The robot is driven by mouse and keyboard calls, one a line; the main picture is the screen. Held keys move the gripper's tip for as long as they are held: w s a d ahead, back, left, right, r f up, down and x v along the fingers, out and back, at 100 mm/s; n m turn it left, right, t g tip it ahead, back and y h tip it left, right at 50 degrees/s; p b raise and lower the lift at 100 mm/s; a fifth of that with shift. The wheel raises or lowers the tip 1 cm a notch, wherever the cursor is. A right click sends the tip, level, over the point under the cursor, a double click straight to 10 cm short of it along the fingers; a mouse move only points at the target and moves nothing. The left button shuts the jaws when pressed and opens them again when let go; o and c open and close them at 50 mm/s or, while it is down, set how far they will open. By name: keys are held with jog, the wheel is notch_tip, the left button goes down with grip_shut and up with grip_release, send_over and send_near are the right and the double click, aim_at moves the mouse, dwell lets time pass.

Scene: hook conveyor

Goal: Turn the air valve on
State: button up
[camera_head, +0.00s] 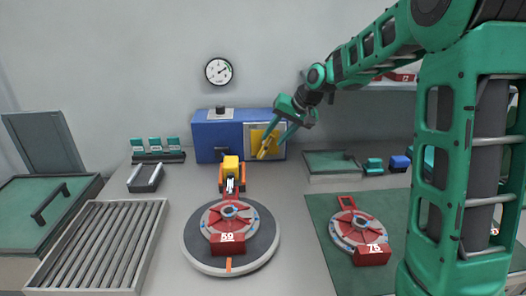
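A blue box (214,138) stands against the back wall, with a white-framed yellow panel (254,135) on its right front. A yellow lever-like part (265,149) sits slanted in front of that panel; it may be the air valve's handle, but I cannot be sure. My gripper (272,143) reaches down from the upper right to this part. Its two green fingers look spread apart, one on each side of the yellow part. Whether they touch it is too small to tell. A round gauge (218,71) hangs on the wall above the box.
A round turntable (195,246) holds a red part marked 59 (227,237). An orange and yellow device (231,174) stands behind it. A red part marked 75 (372,256) lies on a green mat (325,215). A roller rack (95,245) is at left, a green tray (332,164) at right.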

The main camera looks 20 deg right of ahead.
aim_at(266, 147)
jog(key=x, duration=0.8)
jog(key=shift+w+a+f, duration=0.1)
jog(key=shift+a+f, duration=0.05)
jog(key=shift+f, duration=0.05)
grip_shut()
